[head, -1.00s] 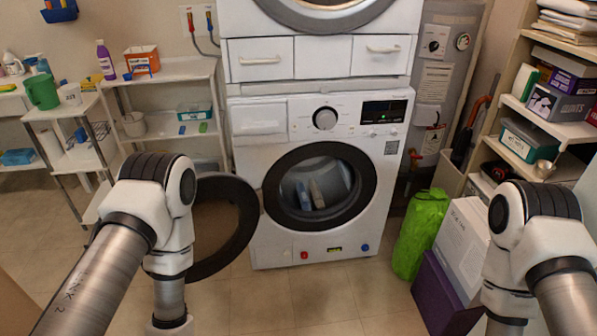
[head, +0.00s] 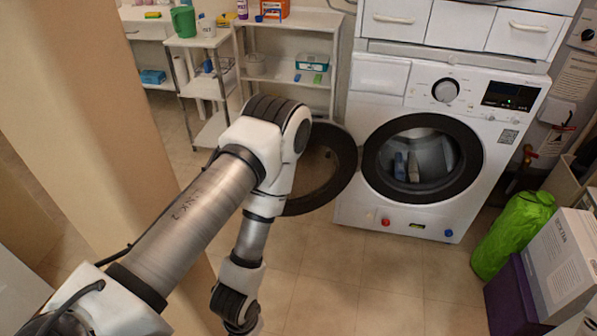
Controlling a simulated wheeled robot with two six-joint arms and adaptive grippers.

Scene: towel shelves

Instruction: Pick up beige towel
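Inside the open washing machine (head: 375,110) are a small blue item (head: 400,166) and a greyish-beige item (head: 413,167) standing side by side. They are too small to tell whether either is a towel. No other beige towel shows clearly. The machine's round door (head: 343,165) is swung open to the left, partly behind my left arm. My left arm comes in from the lower left and reaches down in front of the door, well short of the drum. Its gripper is below the picture's bottom edge. My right gripper is out of view.
A beige wall edge (head: 110,110) stands close on the left. White shelves (head: 290,92) stand behind the door. A green bag (head: 512,235), a purple box (head: 515,295) and a white box (head: 562,265) sit at right. Tiled floor (head: 375,290) before the machine is clear.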

